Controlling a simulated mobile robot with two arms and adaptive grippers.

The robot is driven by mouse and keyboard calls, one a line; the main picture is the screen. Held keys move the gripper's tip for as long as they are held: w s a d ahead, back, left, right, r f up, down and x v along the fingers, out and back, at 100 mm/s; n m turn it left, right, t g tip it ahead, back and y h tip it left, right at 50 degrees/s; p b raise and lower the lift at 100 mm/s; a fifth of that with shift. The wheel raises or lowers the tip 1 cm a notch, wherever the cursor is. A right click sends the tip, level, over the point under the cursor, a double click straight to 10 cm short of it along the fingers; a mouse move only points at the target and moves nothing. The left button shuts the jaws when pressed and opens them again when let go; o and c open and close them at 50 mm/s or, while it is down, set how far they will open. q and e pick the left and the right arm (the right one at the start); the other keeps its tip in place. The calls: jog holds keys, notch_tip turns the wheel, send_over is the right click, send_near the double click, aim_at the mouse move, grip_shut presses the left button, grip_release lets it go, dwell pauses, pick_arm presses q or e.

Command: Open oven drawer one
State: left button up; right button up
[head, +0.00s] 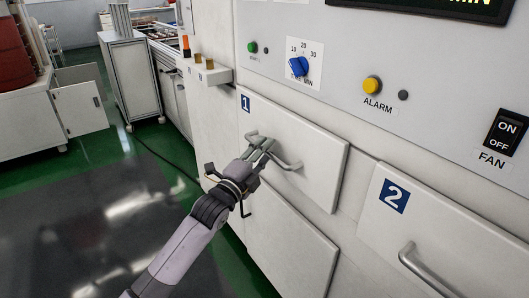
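Oven drawer one (315,158) is a white front panel with a blue "1" label (245,102), in the middle of the head view. Its front sits close against the oven face. The arm comes up from the lower left. I cannot tell whether the fingers are closed on the bar, because the contact is small and partly hidden by the gripper. My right gripper is not in view.
Drawer two (450,225) with its own handle (425,268) is at the lower right. Above are an oven panel (340,60) with a blue dial (299,66), a yellow alarm button (372,85) and a fan switch (507,132). The floor (90,200) at the left is clear.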

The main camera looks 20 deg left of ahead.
pick_arm(q)
jog(key=shift+w+d, duration=0.1)
jog(key=shift+w, duration=0.05)
grip_shut()
dwell(0.4)
dwell(0.5)
